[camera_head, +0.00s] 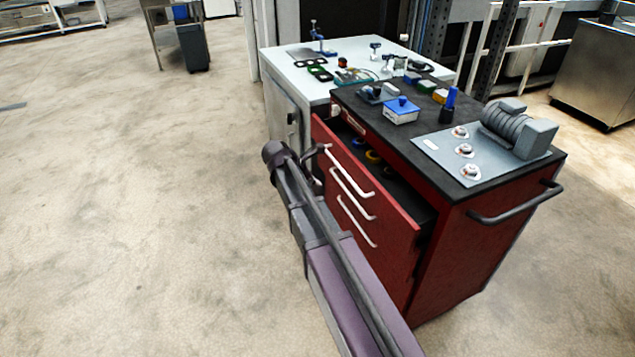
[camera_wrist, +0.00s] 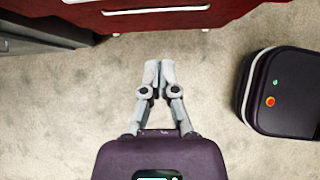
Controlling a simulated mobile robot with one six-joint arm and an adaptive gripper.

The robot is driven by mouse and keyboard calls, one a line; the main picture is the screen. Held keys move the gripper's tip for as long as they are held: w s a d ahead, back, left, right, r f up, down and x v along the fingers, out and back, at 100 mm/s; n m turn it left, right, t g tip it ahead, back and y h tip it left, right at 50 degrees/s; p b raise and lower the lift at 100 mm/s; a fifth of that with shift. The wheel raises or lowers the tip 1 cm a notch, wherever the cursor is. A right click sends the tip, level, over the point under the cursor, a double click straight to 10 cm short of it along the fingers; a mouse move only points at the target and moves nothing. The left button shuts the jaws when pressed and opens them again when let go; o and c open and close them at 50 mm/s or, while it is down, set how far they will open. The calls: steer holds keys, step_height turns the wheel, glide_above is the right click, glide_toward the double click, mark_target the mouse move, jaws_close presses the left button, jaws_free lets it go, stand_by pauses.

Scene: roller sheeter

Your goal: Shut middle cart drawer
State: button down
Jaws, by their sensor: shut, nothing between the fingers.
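The red cart (camera_head: 480,245) has a drawer (camera_head: 378,205) pulled out, its red front standing away from the body. Dark interior and a few blue and yellow items (camera_head: 373,157) show behind that front. Several pale bar handles run along the red fronts; I cannot tell for sure which level is out. In the wrist view the red front (camera_wrist: 125,22) with pale handles crosses the top. My gripper (camera_wrist: 158,66) is shut and empty, its fingertips pointing at the front with a gap of floor in between. In the head view my arm hides part of the lower cart front.
The black cart top carries a motor-like unit on a grey plate (camera_head: 430,155) and a blue-and-white box (camera_head: 401,110). A white cabinet (camera_head: 290,68) with small parts on it stands beyond the cart.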

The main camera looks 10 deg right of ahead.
steer(key=shift+s, duration=0.15)
steer(key=s+a+f+m+y, duration=0.1)
steer(key=s+f+m+y, duration=0.1)
steer(key=s+m, duration=0.8)
steer(key=s+a+f+m+g+y, duration=0.1)
steer(key=s+m+y, duration=0.4)
steer(key=s+m, duration=0.5)
steer(key=shift+s+f+y, duration=0.3)
steer(key=shift+s+f, duration=0.3)
steer(key=shift+s, duration=0.05)
